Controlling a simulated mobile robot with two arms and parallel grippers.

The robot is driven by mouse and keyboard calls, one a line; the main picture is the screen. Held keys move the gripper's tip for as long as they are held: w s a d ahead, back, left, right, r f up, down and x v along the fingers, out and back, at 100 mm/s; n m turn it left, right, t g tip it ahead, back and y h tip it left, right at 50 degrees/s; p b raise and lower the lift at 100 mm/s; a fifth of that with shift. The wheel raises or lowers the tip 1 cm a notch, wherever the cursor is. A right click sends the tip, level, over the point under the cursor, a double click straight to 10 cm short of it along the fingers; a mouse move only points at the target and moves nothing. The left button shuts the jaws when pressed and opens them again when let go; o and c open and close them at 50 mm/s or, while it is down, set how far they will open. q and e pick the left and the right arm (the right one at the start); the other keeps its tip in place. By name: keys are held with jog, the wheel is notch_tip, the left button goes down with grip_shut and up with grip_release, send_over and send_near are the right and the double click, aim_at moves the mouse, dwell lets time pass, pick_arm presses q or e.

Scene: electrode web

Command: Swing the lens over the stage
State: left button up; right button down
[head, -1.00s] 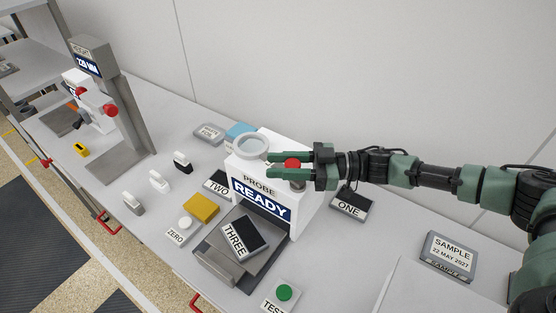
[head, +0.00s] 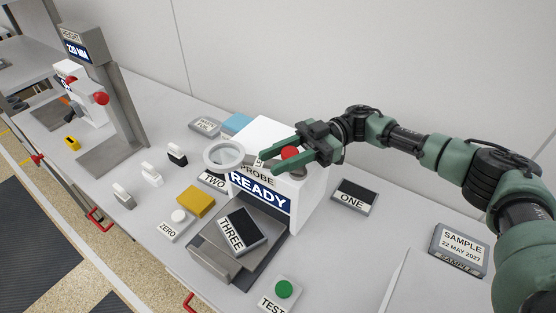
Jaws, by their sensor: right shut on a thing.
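The lens (head: 224,155) is a round, clear disc in a pale ring, at the upper left of the white probe housing (head: 313,200) with the READY display. It overlaps the housing's left edge and the area above block TWO (head: 212,180). The red knob (head: 290,153) is on top of the housing. My right gripper (head: 271,162) has its green fingers on both sides of this knob and is shut on it. The grey stage (head: 207,258) lies in front of the housing, with block THREE (head: 243,230) tilted on it. My left gripper is not in view.
Block ONE (head: 354,197) lies right of the housing. The green TEST button (head: 284,289), yellow block (head: 196,204) and ZERO button (head: 178,216) are around the stage. A SAMPLE box (head: 460,247) is at right. The height column (head: 108,90) stands at far left.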

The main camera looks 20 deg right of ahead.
aim_at(297, 150)
jog(key=shift+r, duration=0.1)
jog(key=c, duration=1)
grip_release()
jog(key=b+v, duration=0.3)
jog(key=v, duration=0.3)
jog(key=shift+w+d, duration=0.2)
jog(key=shift+d, duration=0.05)
jog(key=shift+w+d, duration=0.1)
jog(key=shift+d, duration=0.4)
jog(key=shift+c, duration=0.3)
